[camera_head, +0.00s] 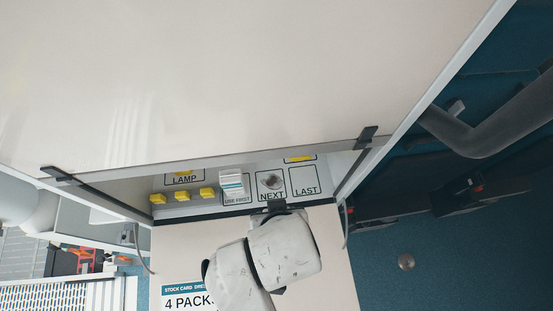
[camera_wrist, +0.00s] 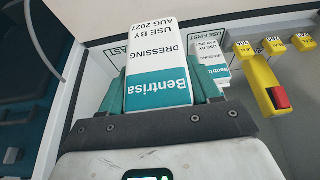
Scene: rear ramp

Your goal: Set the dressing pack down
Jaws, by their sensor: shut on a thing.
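In the wrist view my gripper (camera_wrist: 160,90) is shut on a white and teal dressing pack (camera_wrist: 155,60) marked Bentrisa, with its printed face toward the camera. A second Bentrisa pack (camera_wrist: 210,68) stands behind it to the right, by the USE FIRST label. It also shows in the head view, in the USE FIRST outline (camera_head: 232,183). To its right are the NEXT outline (camera_head: 273,194) and the LAST outline (camera_head: 305,179). In the head view my gripper (camera_head: 274,203) is at the shelf's front edge by NEXT. I cannot make out the held pack there.
A raised pale panel (camera_head: 200,80) hangs over the shelf on dark brackets. Yellow blocks (camera_head: 182,195) stand left of the packs near the LAMP label. One yellow item (camera_wrist: 262,85) has a red part. A stock card (camera_head: 180,291) reading 4 PACKS is below.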

